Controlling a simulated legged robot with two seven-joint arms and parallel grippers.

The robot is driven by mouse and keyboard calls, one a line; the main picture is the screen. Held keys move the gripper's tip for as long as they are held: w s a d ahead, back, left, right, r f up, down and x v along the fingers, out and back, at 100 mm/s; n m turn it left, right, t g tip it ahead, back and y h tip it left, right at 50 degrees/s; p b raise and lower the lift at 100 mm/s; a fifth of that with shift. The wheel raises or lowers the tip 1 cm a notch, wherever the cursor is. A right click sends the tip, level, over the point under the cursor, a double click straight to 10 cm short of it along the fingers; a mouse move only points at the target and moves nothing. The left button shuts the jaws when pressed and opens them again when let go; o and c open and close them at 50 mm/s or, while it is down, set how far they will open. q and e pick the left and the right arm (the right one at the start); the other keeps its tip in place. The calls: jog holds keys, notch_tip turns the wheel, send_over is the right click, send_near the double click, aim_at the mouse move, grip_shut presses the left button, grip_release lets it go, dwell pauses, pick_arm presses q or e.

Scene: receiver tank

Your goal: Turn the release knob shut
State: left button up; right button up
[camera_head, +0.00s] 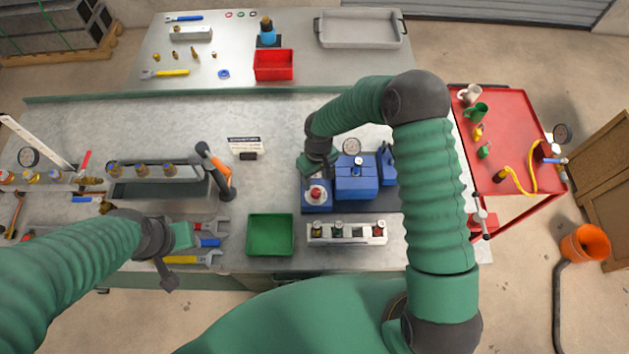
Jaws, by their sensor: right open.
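A blue hydraulic-looking unit (356,180) stands on the bench, with a gauge (352,147) at its back. At its left front is a lower blue block carrying a round red knob (316,193) with a pale collar; I take this to be the release knob. How far the knob is turned cannot be told. My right gripper (315,174) points down just behind the knob, open and empty. Its fingertips are small and partly hidden, and contact cannot be told. My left gripper (178,258) hangs over the wrenches at the bench's left front; its jaw opening is unclear.
A green tray (270,235) sits left of a pale fitting rack (346,233) in front of the unit. A grey trough (160,187) with brass fittings and an orange-handled tool (215,170) lie left. A red cart (508,140) stands right. Bench behind the unit is mostly clear.

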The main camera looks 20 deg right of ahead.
jog(key=r, duration=0.1)
jog(key=s+r+p, duration=0.1)
jog(key=r, duration=0.1)
jog(key=r+p, duration=0.1)
jog(key=shift+s+r, duration=0.3)
jog(key=shift+r, duration=0.05)
jog(key=shift+a+r+p, duration=0.1)
jog(key=shift+r+p, duration=0.25)
jog(key=shift+p, duration=0.05)
jog(key=shift+w+a+r+p, duration=0.1)
jog(key=shift+r+p, duration=0.2)
jog(key=shift+r, duration=0.05)
jog(key=r+p, duration=0.1)
notch_tip(320, 180, up, 10)
jog(key=p, duration=0.8)
send_over(318, 189)
pick_arm(q)
jog(key=w+v, duration=0.1)
jog(key=v, duration=1.2)
jog(key=shift+w, duration=0.3)
pick_arm(e)
jog(key=shift+w+r, duration=0.1)
jog(key=shift+w, duration=0.35)
pick_arm(q)
jog(key=shift+r, duration=0.1)
